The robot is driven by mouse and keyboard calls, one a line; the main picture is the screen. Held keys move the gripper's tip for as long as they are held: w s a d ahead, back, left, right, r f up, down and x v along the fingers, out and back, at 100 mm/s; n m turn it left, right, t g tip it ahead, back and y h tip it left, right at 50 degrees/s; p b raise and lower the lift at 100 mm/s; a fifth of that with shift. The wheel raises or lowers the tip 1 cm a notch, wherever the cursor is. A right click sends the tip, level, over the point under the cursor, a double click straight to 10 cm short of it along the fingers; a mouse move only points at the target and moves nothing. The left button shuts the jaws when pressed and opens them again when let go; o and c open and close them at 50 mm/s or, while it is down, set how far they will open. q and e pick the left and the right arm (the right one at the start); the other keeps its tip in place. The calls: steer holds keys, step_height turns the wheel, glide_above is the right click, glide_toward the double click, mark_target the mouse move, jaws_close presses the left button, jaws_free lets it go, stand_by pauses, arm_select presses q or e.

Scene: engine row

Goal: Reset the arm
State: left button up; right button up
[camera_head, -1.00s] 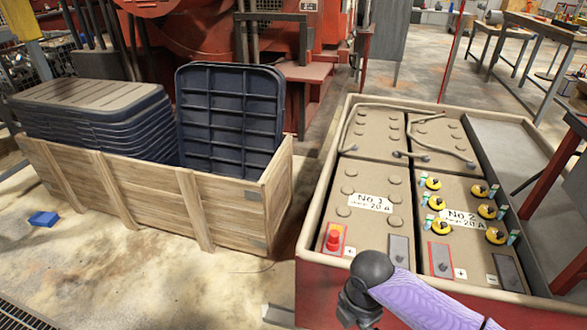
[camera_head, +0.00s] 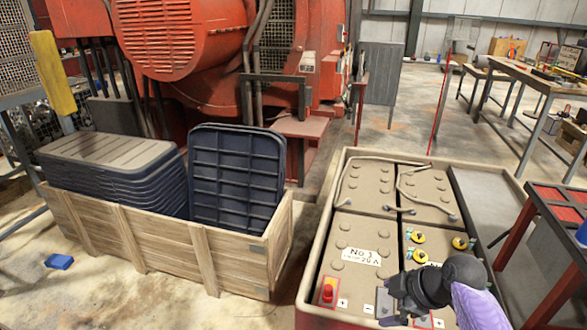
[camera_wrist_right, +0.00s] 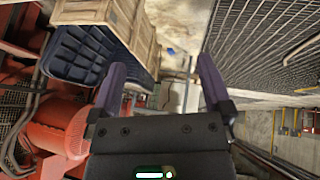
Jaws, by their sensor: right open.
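My right arm shows in the camera_head view as a black joint and a purple link (camera_head: 473,303) at the lower right, in front of the battery box. Its gripper fingers cannot be made out clearly there. In the right wrist view the right gripper (camera_wrist_right: 160,66) has its two purple fingers spread wide, with nothing between them. My left gripper is in neither view.
The battery box (camera_head: 310,262) stands at the lower right. A wooden crate (camera_head: 155,248) holds dark lids (camera_head: 235,175) at left. Red machinery (camera_head: 190,50) stands behind; a workbench (camera_head: 530,75) is at the upper right. A blue block (camera_head: 59,262) lies on the floor.

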steer(key=w+d+r+m+t+h, duration=0.3)
steer(key=w+d+m+t+h, duration=0.15)
steer(key=w+m+t, duration=0.2)
steer(key=w+d+r+m+t+h, duration=0.25)
steer(key=w+r+m+t, duration=0.2)
steer(key=r+t, duration=0.4)
steer(key=s+f+g, duration=0.4)
steer(key=s+f, duration=0.3)
steer(key=f, duration=0.3)
steer(key=s+a+f+m+g+y, duration=0.1)
steer(key=s+f+g, duration=0.2)
steer(key=s+f, duration=0.55)
steer(key=s+f+g, duration=0.4)
steer(key=f, duration=0.9)
steer(key=s+a+f+g, duration=0.1)
steer(key=s+f+g, duration=0.2)
steer(key=s, duration=0.9)
steer(key=s+a+f+g, duration=0.1)
steer(key=s+f+g, duration=0.2)
steer(key=s, duration=1)
steer(key=s+a+f+g, duration=0.1)
steer(key=s+f, duration=0.4)
steer(key=s, duration=0.8)
steer(key=shift+s+f+g+b, duration=0.2)
steer(key=shift+g+b, duration=0.15)
steer(key=shift+g, duration=0.55)
